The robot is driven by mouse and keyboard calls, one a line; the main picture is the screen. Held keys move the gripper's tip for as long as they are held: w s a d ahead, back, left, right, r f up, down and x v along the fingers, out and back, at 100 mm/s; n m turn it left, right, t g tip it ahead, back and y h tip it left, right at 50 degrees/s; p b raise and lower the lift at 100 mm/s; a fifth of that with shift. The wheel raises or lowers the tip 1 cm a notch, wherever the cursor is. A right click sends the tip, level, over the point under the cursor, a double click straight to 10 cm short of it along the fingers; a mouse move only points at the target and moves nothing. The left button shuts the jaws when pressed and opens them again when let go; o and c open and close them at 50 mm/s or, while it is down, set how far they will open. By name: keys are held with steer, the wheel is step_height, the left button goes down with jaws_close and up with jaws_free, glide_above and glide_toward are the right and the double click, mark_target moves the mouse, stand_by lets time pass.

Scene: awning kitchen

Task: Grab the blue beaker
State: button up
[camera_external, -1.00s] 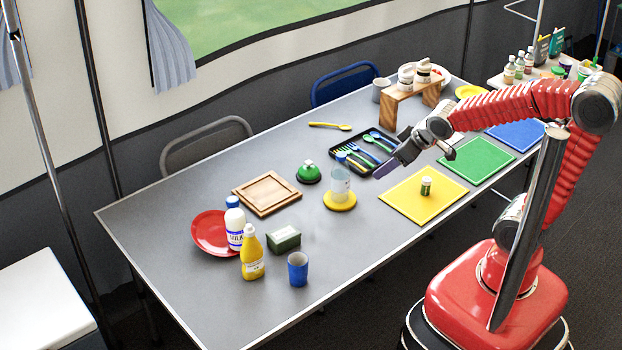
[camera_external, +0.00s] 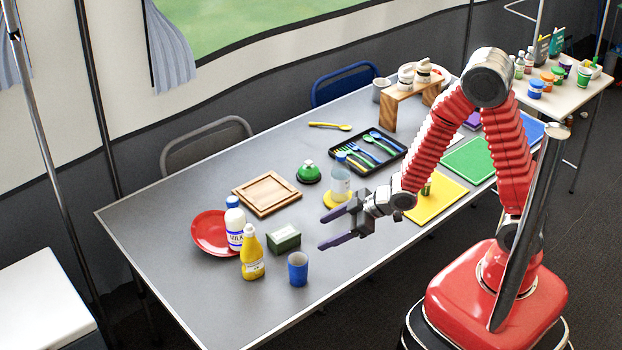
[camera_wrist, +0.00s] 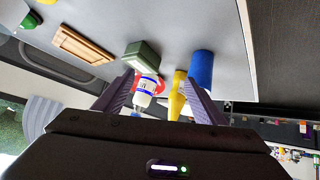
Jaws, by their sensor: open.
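The blue beaker (camera_external: 298,269) stands upright near the front edge of the grey table, to the right of the yellow bottle. It also shows in the wrist view (camera_wrist: 201,70), just beyond the right finger. My gripper (camera_external: 322,231) is open and empty above the table, with its purple fingers pointing left. It is above and to the right of the beaker in the outside view, apart from it. In the wrist view my gripper (camera_wrist: 157,85) frames the milk bottle and the yellow bottle between its fingers.
A green box (camera_external: 284,240) and a yellow bottle (camera_external: 251,256) stand close to the beaker's left. A milk bottle (camera_external: 235,226) stands by a red plate (camera_external: 206,236). A clear bottle (camera_external: 341,178) with a blue top stands behind my gripper.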

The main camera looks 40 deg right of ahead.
mark_target(304, 268)
steer(key=s+a+f, duration=0.1)
steer(key=s+a+f+y, duration=0.1)
steer(key=a+f, duration=0.1)
steer(key=s+a+f+n+y, duration=0.1)
steer(key=a, duration=0.1)
steer(key=shift+a+f, duration=0.2)
steer(key=shift+f, duration=0.05)
steer(key=a, duration=0.1)
steer(key=a+f+m, duration=0.1)
steer(key=a, duration=0.1)
steer(key=shift+s+a+f+t+y, duration=0.1)
steer(key=shift+s+f+t+y, duration=0.1)
steer(key=shift+s+t+y, duration=0.15)
steer(key=shift+w+a+f+m+t, duration=0.2)
steer(key=shift+a+m+t, duration=0.2)
steer(key=shift+m+t, duration=0.45)
steer(key=shift+w+m+t, duration=0.2)
steer(key=shift+m+t, duration=0.45)
steer(key=shift+t, duration=0.15)
steer(key=shift+x, duration=0.8)
steer(key=shift+x, duration=2.9)
steer(key=shift+d+f, duration=0.1)
steer(key=shift+d, duration=0.1)
